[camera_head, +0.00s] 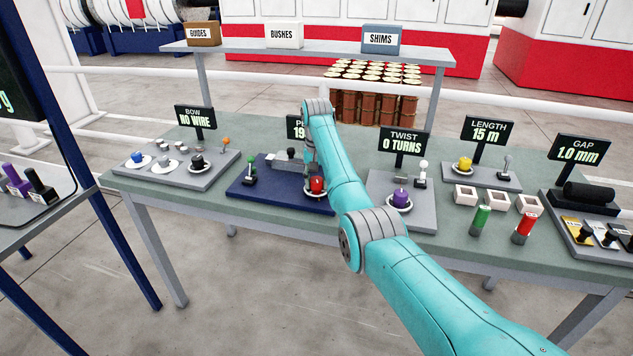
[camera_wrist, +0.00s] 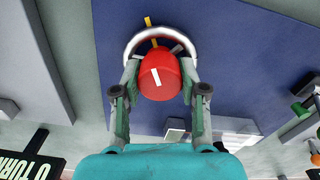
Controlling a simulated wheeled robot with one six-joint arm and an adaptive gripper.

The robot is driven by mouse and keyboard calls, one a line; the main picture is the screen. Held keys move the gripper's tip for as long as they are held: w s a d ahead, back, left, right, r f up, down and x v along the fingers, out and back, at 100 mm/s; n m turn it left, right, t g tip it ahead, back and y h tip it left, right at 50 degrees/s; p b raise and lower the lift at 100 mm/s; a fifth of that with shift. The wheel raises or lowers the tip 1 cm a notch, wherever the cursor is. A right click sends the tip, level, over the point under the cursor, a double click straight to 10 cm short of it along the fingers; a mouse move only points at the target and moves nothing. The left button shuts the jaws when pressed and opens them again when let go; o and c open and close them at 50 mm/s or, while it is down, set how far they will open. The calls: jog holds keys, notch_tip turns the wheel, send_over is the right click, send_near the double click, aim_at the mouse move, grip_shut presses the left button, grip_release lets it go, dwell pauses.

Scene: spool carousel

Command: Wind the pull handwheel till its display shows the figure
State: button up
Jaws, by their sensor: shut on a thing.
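The pull handwheel has a red knob (camera_head: 317,185) over a pale ring, on a dark blue panel (camera_head: 272,199). In the wrist view the red knob (camera_wrist: 158,88) bears a white mark, and the pale ring (camera_wrist: 131,43) shows around it. A yellow mark (camera_wrist: 148,21) lies just outside the ring. My gripper (camera_wrist: 159,72) is shut on the red knob, one finger on each side.
The bow panel (camera_head: 170,177) with small knobs is on the left. The twist panel (camera_head: 415,215) with a purple knob (camera_head: 400,197) is close on the right. A green-handled lever (camera_head: 250,170) stands on the blue panel's left. White trays and more controls are farther right.

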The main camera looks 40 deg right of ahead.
aim_at(317, 179)
jog(key=shift+m, duration=0.6)
jog(key=o, duration=1.1)
jog(key=shift+o, duration=0.2)
jog(key=shift+r, duration=3.7)
jog(key=shift+s, duration=0.1)
